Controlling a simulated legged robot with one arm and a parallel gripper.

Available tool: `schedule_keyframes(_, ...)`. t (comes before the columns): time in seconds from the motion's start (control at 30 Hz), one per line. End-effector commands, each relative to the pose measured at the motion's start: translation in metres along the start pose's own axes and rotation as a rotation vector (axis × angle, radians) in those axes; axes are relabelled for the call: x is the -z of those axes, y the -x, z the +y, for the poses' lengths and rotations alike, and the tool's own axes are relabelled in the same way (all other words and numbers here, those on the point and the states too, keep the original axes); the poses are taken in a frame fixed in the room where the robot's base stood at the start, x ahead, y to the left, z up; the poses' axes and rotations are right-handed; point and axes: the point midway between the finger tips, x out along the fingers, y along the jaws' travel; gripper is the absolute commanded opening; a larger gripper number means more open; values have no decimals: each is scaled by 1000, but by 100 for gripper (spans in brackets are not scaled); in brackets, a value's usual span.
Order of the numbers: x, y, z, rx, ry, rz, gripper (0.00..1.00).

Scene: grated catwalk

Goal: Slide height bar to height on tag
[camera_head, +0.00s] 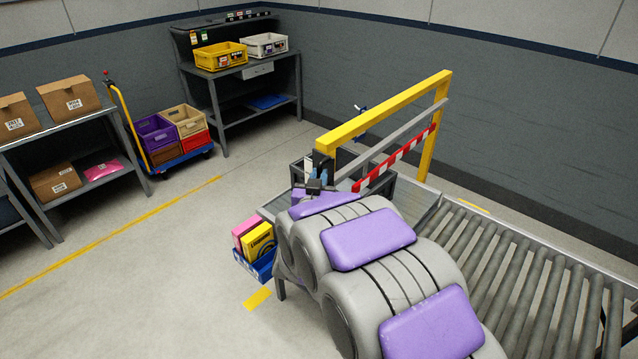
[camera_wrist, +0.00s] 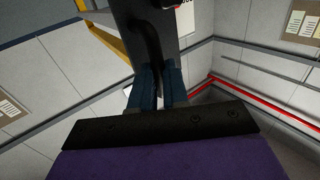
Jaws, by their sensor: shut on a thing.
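A red-and-white striped bar (camera_head: 397,158) hangs level under the yellow gantry frame (camera_head: 385,110), across the conveyor. A plain grey bar (camera_head: 400,135) runs above it. My gripper (camera_head: 318,166) is at the near end of the gantry, close to its near post. In the wrist view my gripper's blue fingers (camera_wrist: 159,84) are closed around a dark piece in front of a broad dark upright (camera_wrist: 145,25). I cannot tell how this piece joins the striped bar. A white tag (camera_wrist: 185,20) shows partly at the upright's right edge; its writing is unreadable.
The roller conveyor (camera_head: 520,275) fills the lower right. A blue bin (camera_head: 260,265) with pink and yellow boxes stands left of my arm. A trolley with crates (camera_head: 183,122), a shelf and a workbench (camera_head: 235,85) are farther back. The left floor is clear.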

Motion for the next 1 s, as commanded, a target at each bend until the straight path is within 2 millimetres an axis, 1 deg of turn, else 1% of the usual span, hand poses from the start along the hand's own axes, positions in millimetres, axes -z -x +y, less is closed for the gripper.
schedule_keyframes(0.2, -5, 0, 0, 2, 2, -7, 0)
schedule_keyframes(0.23, -5, 0, 0, 2, 2, -8, 16)
schedule_keyframes(0.4, -5, 0, 0, 1, 2, -8, 33)
schedule_keyframes(0.5, -5, 0, 0, 1, 1, -7, 40)
schedule_keyframes(0.77, -4, 2, 2, 0, 0, -7, 40)
schedule_keyframes(0.87, -4, 9, 1, 1, 1, -7, 40)
schedule_keyframes(0.97, -4, 23, 0, 2, 0, -7, 40)
schedule_keyframes(1.0, -4, 30, 0, 3, 0, -8, 40)
